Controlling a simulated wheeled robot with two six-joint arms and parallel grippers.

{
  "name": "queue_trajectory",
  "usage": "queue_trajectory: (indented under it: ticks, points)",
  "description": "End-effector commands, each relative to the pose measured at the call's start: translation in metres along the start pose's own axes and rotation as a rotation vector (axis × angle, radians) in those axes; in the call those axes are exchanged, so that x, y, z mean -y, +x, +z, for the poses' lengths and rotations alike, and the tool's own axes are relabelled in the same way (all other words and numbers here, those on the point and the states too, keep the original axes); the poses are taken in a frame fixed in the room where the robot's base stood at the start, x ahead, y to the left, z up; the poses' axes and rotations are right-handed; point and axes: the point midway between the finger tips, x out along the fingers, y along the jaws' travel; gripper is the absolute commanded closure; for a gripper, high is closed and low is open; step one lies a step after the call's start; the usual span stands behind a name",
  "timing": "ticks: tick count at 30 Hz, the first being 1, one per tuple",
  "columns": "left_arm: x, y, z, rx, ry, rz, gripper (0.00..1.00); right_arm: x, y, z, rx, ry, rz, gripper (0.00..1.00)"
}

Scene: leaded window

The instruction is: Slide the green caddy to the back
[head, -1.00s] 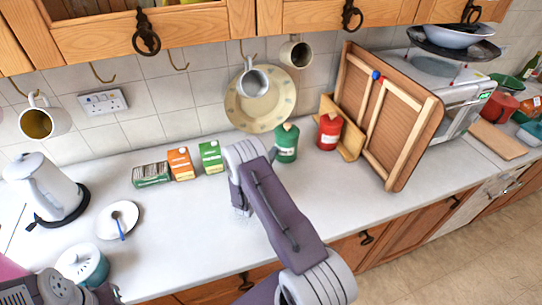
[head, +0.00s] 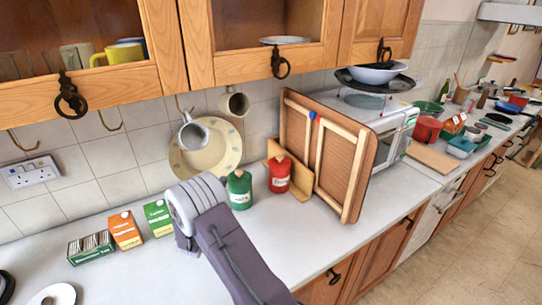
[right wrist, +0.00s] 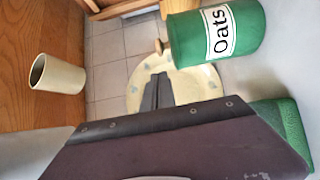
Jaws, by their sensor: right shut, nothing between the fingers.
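The green caddy (head: 239,190), a round canister with a pale knob, stands upright on the counter left of a red canister. In the right wrist view the caddy (right wrist: 222,36) shows its "Oats" label, and the picture lies on its side. My right gripper (right wrist: 158,92) is shut and empty, beside the caddy with a visible gap. In the head view my right gripper (head: 186,243) is mostly hidden behind my arm, left of the caddy. My left gripper is out of view.
The red canister (head: 280,175) stands by a wooden corner piece (head: 300,184). A leaning wooden panel (head: 345,165) is to its right. Orange (head: 125,230) and green cartons (head: 158,218) stand left of my arm. Mugs and a plate (head: 212,150) are at the tiled wall.

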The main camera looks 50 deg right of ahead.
Motion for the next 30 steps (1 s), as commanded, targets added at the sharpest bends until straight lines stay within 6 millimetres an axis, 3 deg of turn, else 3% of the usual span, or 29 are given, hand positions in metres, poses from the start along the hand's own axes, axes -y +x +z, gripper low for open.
queue_trajectory:
  ticks: [5, 6, 21, 30]
  points:
    - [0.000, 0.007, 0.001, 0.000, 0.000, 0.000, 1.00, -0.055, 0.000, 0.000, 0.000, 0.009, 0.007, 1.00]
    - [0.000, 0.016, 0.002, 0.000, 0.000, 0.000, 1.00, -0.044, 0.012, 0.014, 0.009, 0.001, 0.001, 1.00]
    - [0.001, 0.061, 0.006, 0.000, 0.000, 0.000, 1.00, -0.045, 0.119, 0.121, 0.006, 0.000, 0.003, 1.00]
    - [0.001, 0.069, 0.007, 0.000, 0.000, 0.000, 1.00, -0.048, 0.148, 0.148, 0.002, 0.000, 0.001, 1.00]
